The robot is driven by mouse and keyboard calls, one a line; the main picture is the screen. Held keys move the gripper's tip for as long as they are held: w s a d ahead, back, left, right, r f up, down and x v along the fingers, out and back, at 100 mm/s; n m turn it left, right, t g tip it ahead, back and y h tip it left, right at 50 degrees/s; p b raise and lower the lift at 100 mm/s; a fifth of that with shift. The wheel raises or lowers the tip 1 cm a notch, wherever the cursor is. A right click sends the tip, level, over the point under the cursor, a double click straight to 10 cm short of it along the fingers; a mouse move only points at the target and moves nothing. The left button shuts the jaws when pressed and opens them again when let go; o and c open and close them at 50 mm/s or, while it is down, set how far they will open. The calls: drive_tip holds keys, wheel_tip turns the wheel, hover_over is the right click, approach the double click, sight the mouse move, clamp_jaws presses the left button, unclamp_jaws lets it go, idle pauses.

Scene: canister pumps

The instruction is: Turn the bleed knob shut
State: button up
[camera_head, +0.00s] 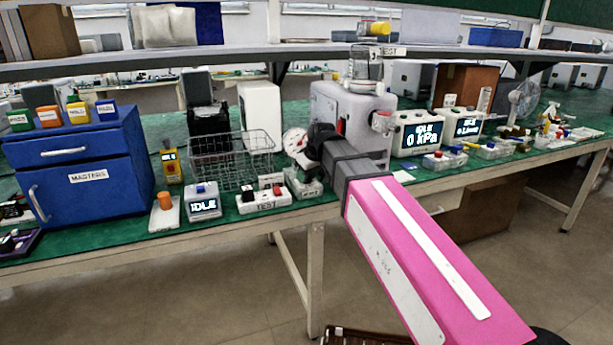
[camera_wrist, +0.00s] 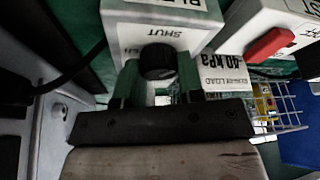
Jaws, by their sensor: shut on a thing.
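The bleed knob (camera_wrist: 157,61) is black, round and ribbed. It sits on a white block (camera_wrist: 197,37) labelled SHUT in the wrist view, with a larger, cut-off label above. My gripper (camera_wrist: 158,74) has one greenish finger on each side of the knob and is shut on it. The knob's pointer cannot be made out. In the head view my pink arm reaches to the bench, and my gripper (camera_head: 318,148) is beside the pressure gauge (camera_head: 295,141), in front of the grey pump unit (camera_head: 366,108). The knob is hidden there.
A tag reading -40 kPa LOAD (camera_wrist: 223,76) is right of the fingers. A wire basket (camera_head: 231,160), TEST strip (camera_head: 264,200) and IDLE box (camera_head: 203,202) are left. A black cable runs at the wrist view's left.

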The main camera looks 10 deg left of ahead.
drive_tip(key=n, duration=0.2)
drive_tip(key=n+g, duration=0.1)
drive_tip(key=n, duration=0.1)
drive_tip(key=shift+w+g+y, duration=0.1)
drive_tip(key=shift+g+y, duration=0.2)
drive_tip(key=shift+y, duration=0.1)
drive_tip(key=shift+n+g, duration=0.5)
drive_tip(key=shift+n, duration=1)
drive_tip(key=o, duration=0.9)
drive_tip(key=v, duration=1)
drive_tip(key=shift+d+r, duration=0.25)
drive_tip(key=shift+r, duration=0.1)
